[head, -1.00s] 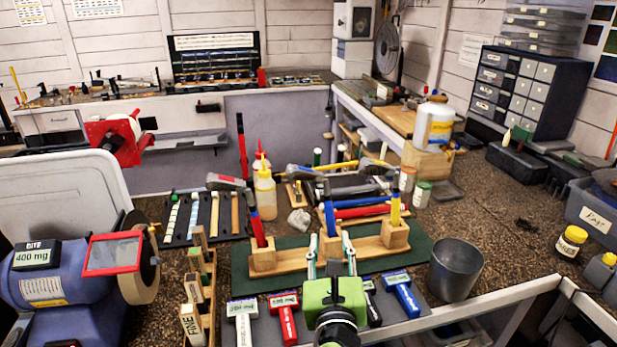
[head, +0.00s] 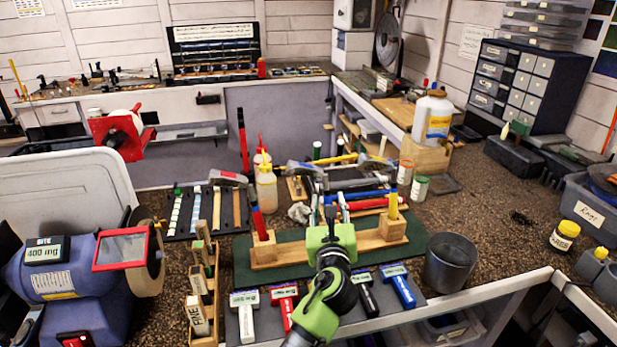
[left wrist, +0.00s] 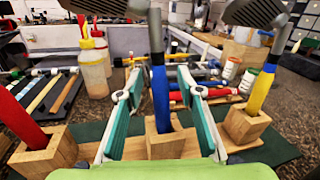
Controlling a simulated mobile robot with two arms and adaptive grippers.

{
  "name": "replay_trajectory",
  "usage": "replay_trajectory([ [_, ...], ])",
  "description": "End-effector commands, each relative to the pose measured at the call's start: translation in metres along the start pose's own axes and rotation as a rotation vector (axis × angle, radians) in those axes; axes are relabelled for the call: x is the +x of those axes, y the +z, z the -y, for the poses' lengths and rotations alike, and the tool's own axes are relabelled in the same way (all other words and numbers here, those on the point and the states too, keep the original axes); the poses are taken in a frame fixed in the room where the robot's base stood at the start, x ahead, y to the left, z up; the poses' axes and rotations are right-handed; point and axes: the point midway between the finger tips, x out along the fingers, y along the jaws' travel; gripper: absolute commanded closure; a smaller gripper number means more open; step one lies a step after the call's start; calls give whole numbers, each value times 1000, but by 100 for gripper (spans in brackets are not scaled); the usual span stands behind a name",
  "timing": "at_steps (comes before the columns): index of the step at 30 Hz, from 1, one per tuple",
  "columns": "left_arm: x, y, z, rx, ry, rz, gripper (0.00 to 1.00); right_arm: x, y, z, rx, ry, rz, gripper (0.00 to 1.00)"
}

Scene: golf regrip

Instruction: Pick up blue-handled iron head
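The blue-handled iron head stands upright in the middle socket of a wooden rack (head: 290,254). Its metal head (head: 303,170) shows in the head view, but my gripper hides most of its handle. In the left wrist view its blue handle (left wrist: 161,98) stands between the two teal-padded fingers of my left gripper (left wrist: 160,82), with gaps on both sides. My left gripper also shows in the head view (head: 334,208), reaching over the rack from the front. It is open and holds nothing. My right gripper is in neither view.
A red-handled iron (head: 258,222) stands in the rack's left socket and a yellow-handled one (head: 393,207) in the right socket. Labelled tools lie on a dark mat in front. A metal cup (head: 451,265) stands at right. Glue bottles (head: 266,190) stand behind the rack.

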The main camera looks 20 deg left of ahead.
Motion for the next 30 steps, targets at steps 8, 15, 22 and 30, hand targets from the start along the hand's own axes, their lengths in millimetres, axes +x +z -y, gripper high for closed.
replay_trajectory([
  [8, 0, 0, 0, 0, 0, 0, 89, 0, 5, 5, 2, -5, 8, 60],
  [15, 0, 1, 0, 0, -1, 3, 100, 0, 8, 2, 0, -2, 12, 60],
  [22, 0, 4, 1, -1, -1, 3, 100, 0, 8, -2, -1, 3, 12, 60],
  [30, 0, 35, 5, -3, -3, 9, 100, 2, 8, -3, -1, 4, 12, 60],
])
